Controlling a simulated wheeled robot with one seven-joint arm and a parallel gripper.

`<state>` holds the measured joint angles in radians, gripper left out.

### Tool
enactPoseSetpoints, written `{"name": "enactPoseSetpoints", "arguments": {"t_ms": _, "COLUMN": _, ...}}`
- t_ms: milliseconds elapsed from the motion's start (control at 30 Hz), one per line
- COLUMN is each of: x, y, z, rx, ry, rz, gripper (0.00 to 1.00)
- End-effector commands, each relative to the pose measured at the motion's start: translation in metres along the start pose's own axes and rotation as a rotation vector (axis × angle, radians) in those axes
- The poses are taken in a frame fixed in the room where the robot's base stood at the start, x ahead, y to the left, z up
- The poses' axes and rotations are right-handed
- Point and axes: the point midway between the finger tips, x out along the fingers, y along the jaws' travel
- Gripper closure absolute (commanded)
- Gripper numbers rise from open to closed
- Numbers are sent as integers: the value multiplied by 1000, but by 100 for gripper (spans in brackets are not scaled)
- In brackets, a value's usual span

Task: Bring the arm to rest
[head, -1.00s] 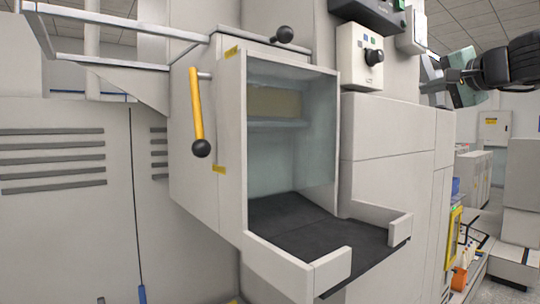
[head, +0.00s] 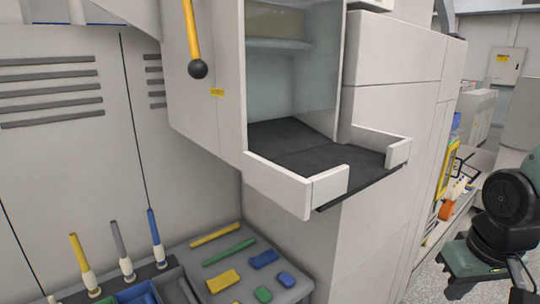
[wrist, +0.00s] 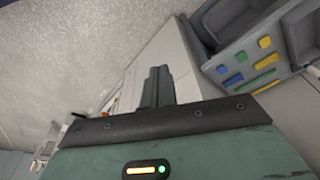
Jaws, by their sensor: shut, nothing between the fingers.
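My gripper (wrist: 158,88) shows in the wrist view with its two dark fingers together and nothing between them. It points over the pale floor and the grey machine side, clear of any object. In the head view, part of my arm (head: 505,215) is at the right edge, with a dark round joint and green housing. My fingertips cannot be made out there.
A white open-fronted bay with a black mat (head: 290,140) juts from the machine. Below it, a grey bench (head: 215,258) carries coloured pieces and upright-handled tools; a tray of coloured pieces (wrist: 250,57) shows in the wrist view. Floor is free at the right.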

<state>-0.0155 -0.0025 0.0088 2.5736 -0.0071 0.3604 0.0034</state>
Motion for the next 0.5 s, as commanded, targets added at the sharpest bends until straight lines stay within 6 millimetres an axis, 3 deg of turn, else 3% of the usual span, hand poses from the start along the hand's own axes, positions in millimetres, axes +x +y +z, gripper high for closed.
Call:
{"name": "enactPoseSetpoints", "arguments": {"t_ms": 33, "x": 2, "y": -24, "z": 0, "rx": -62, "ry": -1, "rz": -22, "gripper": 100}}
{"name": "enactPoseSetpoints", "arguments": {"t_ms": 167, "x": 2, "y": -72, "z": 20, "rx": -200, "ry": -43, "rz": -60, "gripper": 100}}
{"name": "enactPoseSetpoints", "arguments": {"t_ms": 300, "x": 0, "y": -122, "z": 53, "rx": -371, "ry": -96, "rz": -95, "gripper": 100}}
{"name": "enactPoseSetpoints", "arguments": {"t_ms": 500, "x": -7, "y": -171, "z": 106, "rx": -588, "ry": -164, "rz": -120, "gripper": 100}}
